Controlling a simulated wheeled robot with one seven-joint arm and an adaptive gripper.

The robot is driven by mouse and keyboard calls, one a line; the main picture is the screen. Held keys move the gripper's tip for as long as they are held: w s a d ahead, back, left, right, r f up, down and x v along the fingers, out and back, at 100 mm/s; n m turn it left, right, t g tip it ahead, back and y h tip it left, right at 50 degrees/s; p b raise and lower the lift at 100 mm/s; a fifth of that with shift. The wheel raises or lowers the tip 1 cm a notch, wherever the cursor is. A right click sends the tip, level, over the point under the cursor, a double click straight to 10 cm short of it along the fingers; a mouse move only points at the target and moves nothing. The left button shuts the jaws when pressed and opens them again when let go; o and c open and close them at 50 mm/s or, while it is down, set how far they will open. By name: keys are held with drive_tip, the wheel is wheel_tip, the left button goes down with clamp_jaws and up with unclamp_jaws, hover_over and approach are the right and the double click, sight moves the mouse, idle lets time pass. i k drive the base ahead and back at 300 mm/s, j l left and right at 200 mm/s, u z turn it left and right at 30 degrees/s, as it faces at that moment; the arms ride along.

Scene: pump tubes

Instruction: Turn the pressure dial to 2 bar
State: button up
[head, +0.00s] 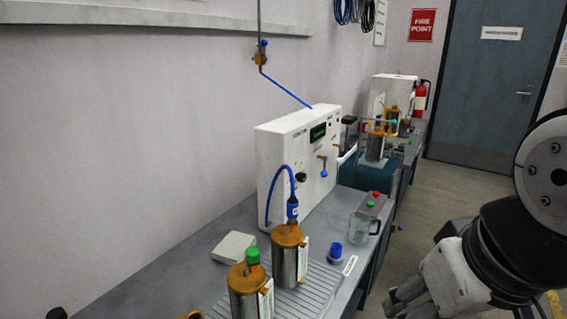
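A white control box (284,152) stands on the bench against the wall. Its front has a round black knob (301,178), which looks like the pressure dial; its setting is too small to read. Above it is a dark display with green digits (318,132), also unreadable. A small blue-tipped lever (323,172) sits to the right of the knob. My gripper (398,298) is at the lower right, beyond the bench's front edge and well apart from the box. Its fingers are partly hidden, and I cannot tell whether they are open.
Two metal canisters with orange tops (289,237) (248,278) stand on a ribbed tray in front of the box. A blue hose (281,178) runs from the box to one canister.

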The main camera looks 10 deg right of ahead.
sight(301, 177)
drive_tip(key=i+l, duration=0.15)
drive_tip(key=l, duration=0.25)
drive_tip(key=i+l, duration=0.15)
drive_tip(key=l, duration=0.25)
drive_tip(key=i+l, duration=0.15)
drive_tip(key=l, duration=0.3)
